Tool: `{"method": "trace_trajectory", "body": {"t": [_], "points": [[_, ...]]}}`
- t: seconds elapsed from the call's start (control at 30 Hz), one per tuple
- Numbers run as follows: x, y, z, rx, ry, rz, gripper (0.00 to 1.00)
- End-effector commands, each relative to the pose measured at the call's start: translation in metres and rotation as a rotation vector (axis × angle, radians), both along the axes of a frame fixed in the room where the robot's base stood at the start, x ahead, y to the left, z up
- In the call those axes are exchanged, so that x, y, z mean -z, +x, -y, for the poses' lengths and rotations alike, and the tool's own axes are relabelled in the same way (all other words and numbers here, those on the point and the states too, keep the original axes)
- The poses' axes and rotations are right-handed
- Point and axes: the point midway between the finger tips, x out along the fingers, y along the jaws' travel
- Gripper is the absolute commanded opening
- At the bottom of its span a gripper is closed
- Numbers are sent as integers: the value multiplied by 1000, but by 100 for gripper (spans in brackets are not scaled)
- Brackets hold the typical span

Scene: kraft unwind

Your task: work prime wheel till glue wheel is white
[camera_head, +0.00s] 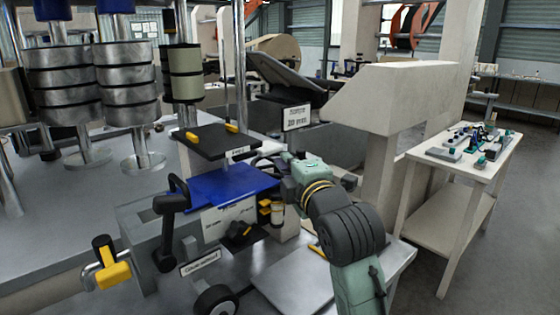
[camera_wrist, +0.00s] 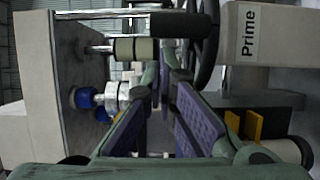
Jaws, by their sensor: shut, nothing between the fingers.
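A white block labelled "Prime" (camera_wrist: 252,40) is at the upper right of the wrist view. A dark wheel (camera_wrist: 208,58) stands edge-on just left of it. My gripper (camera_wrist: 163,72) points toward the machine with its purple-padded fingers closed and empty, left of the dark wheel; contact with the wheel cannot be told. In the head view my gripper (camera_head: 283,167) is beside a dark wheel rim and the blue panel (camera_head: 232,188), its tips partly hidden. A cream roller with dark bands (camera_wrist: 133,49) and a metallic roller (camera_wrist: 117,96) are at left; which is the glue wheel is unclear.
A black lever (camera_head: 170,210) and a yellow-handled valve (camera_head: 108,262) are at the machine's front left. Yellow blocks (camera_wrist: 245,123) lie right of my fingers. A side table (camera_head: 470,155) with small parts stands at right; floor beyond it is clear.

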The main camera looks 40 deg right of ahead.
Motion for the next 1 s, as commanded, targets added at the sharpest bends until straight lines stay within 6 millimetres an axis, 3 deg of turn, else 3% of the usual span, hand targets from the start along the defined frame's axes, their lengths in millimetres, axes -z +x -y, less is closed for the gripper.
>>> {"method": "trace_trajectory", "body": {"t": [1.0], "points": [[3,-3,12,-97,2,-6,0]]}}
